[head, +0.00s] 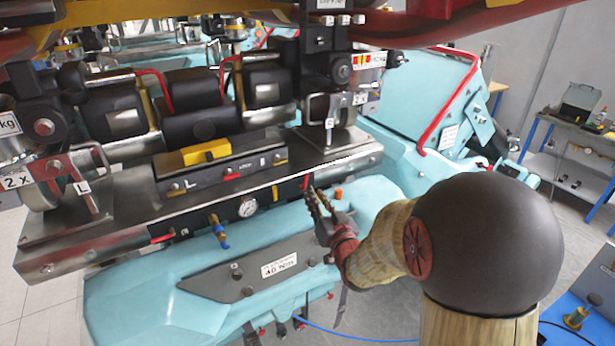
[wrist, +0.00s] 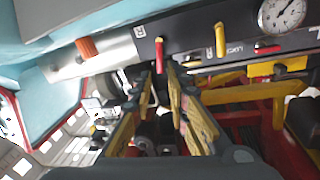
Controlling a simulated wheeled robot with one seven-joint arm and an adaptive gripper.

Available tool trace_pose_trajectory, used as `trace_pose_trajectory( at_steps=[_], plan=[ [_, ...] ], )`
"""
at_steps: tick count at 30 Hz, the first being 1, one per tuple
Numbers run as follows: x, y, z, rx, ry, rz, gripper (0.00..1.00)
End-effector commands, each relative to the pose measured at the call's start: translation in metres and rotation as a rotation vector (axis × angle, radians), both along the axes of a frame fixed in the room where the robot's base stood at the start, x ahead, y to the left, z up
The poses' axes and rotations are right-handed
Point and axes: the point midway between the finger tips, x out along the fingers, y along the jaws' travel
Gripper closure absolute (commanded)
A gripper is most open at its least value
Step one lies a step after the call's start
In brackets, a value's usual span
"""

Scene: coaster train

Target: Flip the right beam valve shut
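The right beam valve shows as a red lever handle (head: 306,183) at the right end of the beam's dark front panel. In the wrist view the red handle (wrist: 158,56) stands out from the panel, its free end toward my gripper. My gripper (head: 314,190) is in front of that end of the beam. In the wrist view my gripper (wrist: 160,72) is open, with a narrow gap between its fingertips. The handle's end lies in line with this gap. I cannot tell whether either finger touches it. The valve body is mostly hidden.
A pressure gauge (head: 247,207) and a yellow handle (wrist: 220,39) are beside the red one on the panel. An orange knob (wrist: 87,48) is on the other side. Another red lever (head: 162,238) is at the beam's left. The teal body (head: 170,285) lies below.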

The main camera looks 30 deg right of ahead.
Motion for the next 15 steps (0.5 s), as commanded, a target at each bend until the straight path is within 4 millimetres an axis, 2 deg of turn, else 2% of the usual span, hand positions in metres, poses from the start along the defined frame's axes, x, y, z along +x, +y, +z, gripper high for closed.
trace_pose_trajectory(
  at_steps=[5, 15],
  plan=[
    [0.012, -0.002, 0.001, 0.002, -0.006, 0.002, 0.83],
    [0.057, -0.01, 0.002, 0.001, -0.006, 0.001, 0.83]
  ],
)
